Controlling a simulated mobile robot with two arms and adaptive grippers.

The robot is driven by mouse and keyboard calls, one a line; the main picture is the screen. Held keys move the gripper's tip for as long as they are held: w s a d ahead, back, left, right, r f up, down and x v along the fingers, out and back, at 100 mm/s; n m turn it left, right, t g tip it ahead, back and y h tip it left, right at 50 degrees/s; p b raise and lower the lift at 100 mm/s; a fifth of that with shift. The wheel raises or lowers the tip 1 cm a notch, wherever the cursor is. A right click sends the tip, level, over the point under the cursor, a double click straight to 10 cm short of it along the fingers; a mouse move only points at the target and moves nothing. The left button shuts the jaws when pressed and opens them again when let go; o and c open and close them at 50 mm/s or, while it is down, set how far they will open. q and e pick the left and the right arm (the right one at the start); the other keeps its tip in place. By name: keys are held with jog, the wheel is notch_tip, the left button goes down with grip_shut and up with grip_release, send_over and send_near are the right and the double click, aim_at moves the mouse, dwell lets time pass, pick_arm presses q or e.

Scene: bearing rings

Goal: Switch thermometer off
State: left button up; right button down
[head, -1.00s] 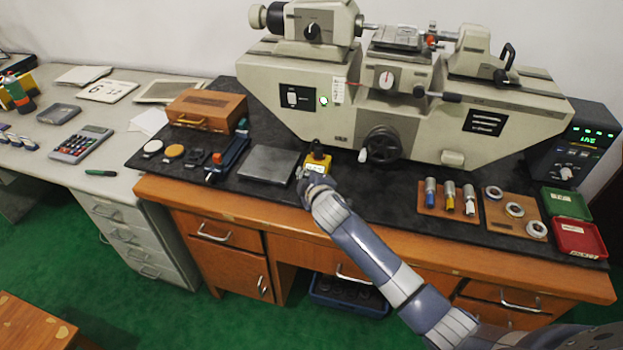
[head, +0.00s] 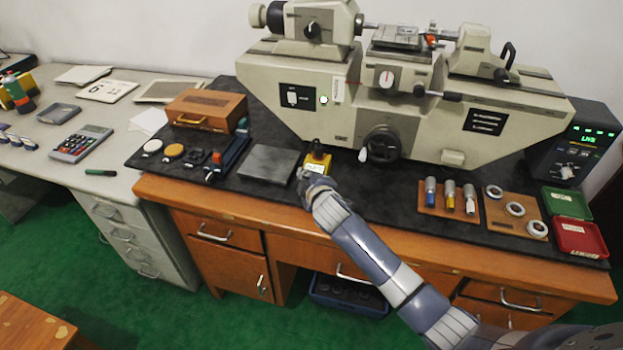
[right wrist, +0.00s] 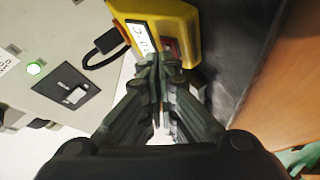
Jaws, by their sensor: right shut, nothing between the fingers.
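The thermometer is a small yellow box (head: 318,162) on the black bench mat, in front of the grey measuring machine. In the right wrist view the yellow thermometer (right wrist: 183,22) is at the top, with a pale display (right wrist: 143,38) and a dark red switch (right wrist: 171,47) beside it. My right gripper (right wrist: 160,62) is shut and empty, its fingertips at the face of the box by the display and switch. I cannot tell whether they touch it. In the head view my right arm hides part of the box. My left gripper is not in view.
The measuring machine (head: 345,115) stands behind the thermometer, with a lit green lamp. A flat grey plate (head: 268,164) lies to its left. Bearing rings (head: 515,209) and cylindrical gauges on wooden blocks lie to the right. A dark cable leaves the thermometer.

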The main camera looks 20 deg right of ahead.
jog(key=shift+f, duration=0.15)
dwell(0.4)
jog(key=shift+s+a+r+p, duration=0.1)
jog(key=shift+s+r+p, duration=0.1)
jog(key=shift+r+p, duration=0.45)
jog(key=shift+r+p, duration=0.25)
jog(key=shift+p, duration=0.2)
jog(key=r+p, duration=0.1)
jog(key=p, duration=0.1)
jog(key=s+a+r+p, duration=0.1)
jog(key=r, duration=0.1)
jog(key=s+r+p, duration=0.1)
jog(key=p, duration=0.1)
jog(key=shift+s+a+r+p, duration=0.1)
jog(key=shift+a+r+p, duration=0.15)
jog(key=shift+r+p, duration=0.1)
